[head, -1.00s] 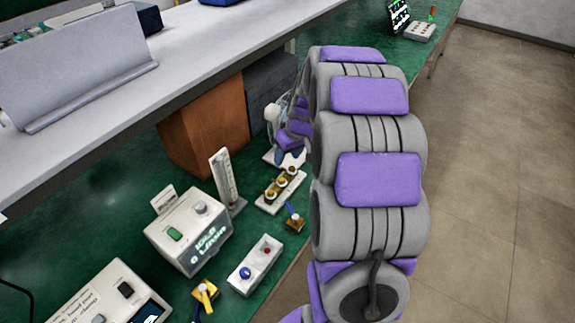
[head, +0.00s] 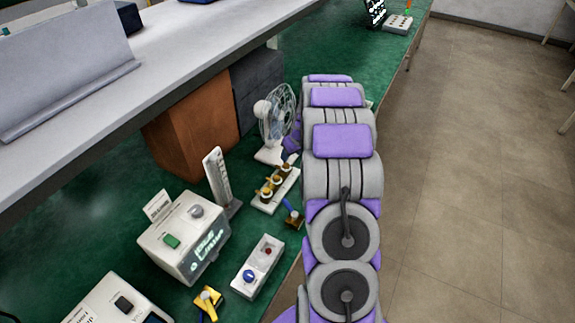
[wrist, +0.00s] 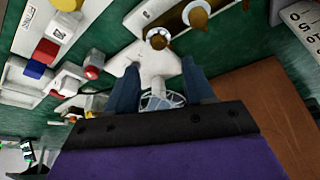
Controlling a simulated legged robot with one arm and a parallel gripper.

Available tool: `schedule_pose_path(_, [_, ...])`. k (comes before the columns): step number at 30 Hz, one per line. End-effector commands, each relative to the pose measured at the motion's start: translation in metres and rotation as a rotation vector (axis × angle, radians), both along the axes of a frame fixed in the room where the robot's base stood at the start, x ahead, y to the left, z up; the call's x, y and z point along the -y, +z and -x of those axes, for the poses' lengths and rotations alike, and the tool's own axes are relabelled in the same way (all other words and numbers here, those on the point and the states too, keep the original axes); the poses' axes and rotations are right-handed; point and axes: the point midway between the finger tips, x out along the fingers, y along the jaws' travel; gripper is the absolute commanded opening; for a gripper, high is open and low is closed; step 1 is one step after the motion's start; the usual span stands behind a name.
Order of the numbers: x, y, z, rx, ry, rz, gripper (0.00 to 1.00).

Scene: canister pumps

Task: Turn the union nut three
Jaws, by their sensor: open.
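In the head view a white strip (head: 286,190) on the green bench carries a row of brass-coloured nuts (head: 274,182). I cannot tell which one is nut three. In the wrist view two brass fittings (wrist: 158,38) show on a brown-looking bar at the top. My gripper (wrist: 162,90) is open, with its two blue fingers apart and no nut between them. The fittings lie beyond the fingertips. A white fan base shows between and beyond the fingers. In the head view my arm hides most of the gripper.
A fan (head: 275,115) stands behind the strip, close to my gripper. A brown box (head: 193,135) and a white flow gauge (head: 219,178) stand to the left. The floor at right is open.

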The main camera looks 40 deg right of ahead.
Motion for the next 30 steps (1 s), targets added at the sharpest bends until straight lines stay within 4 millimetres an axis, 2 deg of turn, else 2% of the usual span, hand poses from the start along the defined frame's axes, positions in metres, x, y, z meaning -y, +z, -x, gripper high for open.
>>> schedule_pose_path(1, [0.0,-0.012,-0.004,-0.001,-0.001,-0.001,0.53])
schedule_pose_path(6, [0.007,-0.045,-0.017,0.0,-0.001,-0.005,0.53])
schedule_pose_path(12, [0.009,-0.072,-0.027,0.0,-0.002,-0.007,0.53])
schedule_pose_path(17, [0.007,-0.081,-0.032,0.0,0.0,-0.004,0.53])
schedule_pose_path(27, [0.005,-0.082,-0.034,0.002,-0.001,-0.002,0.53])
schedule_pose_path(30, [0.008,-0.083,-0.034,0.002,-0.001,-0.005,0.43])
